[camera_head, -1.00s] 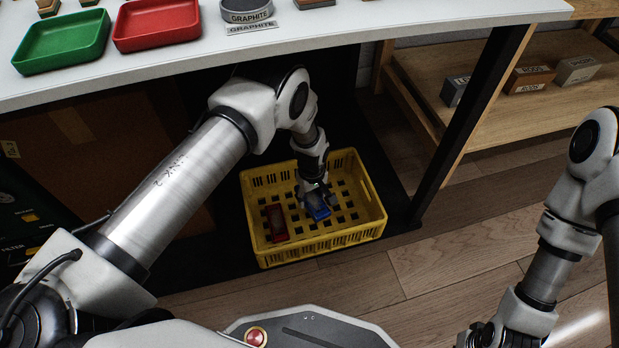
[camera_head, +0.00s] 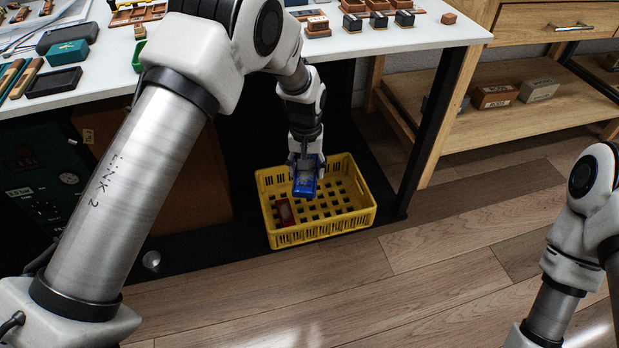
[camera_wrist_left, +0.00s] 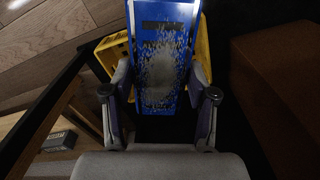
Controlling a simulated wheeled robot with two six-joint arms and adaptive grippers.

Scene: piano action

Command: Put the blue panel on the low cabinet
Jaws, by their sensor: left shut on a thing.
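The blue panel (camera_head: 305,184) is in my left gripper (camera_head: 305,165), held above the yellow crate. In the left wrist view the panel (camera_wrist_left: 163,55) shows close up, with a worn grey patch in its middle, and the two fingers of my left gripper (camera_wrist_left: 160,105) are shut on its sides. My right arm shows at the right edge of the head view, but its gripper is out of the picture. I cannot tell for sure which piece of furniture is the low cabinet; a wooden unit with a drawer (camera_head: 540,22) stands at the right.
The yellow crate (camera_head: 325,230) stands on a dark base under the white table (camera_head: 440,30), with a red piece (camera_head: 285,212) inside. A dark table leg stands right of the crate. Blocks (camera_head: 493,96) sit on the wooden shelf. The floor in front is clear.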

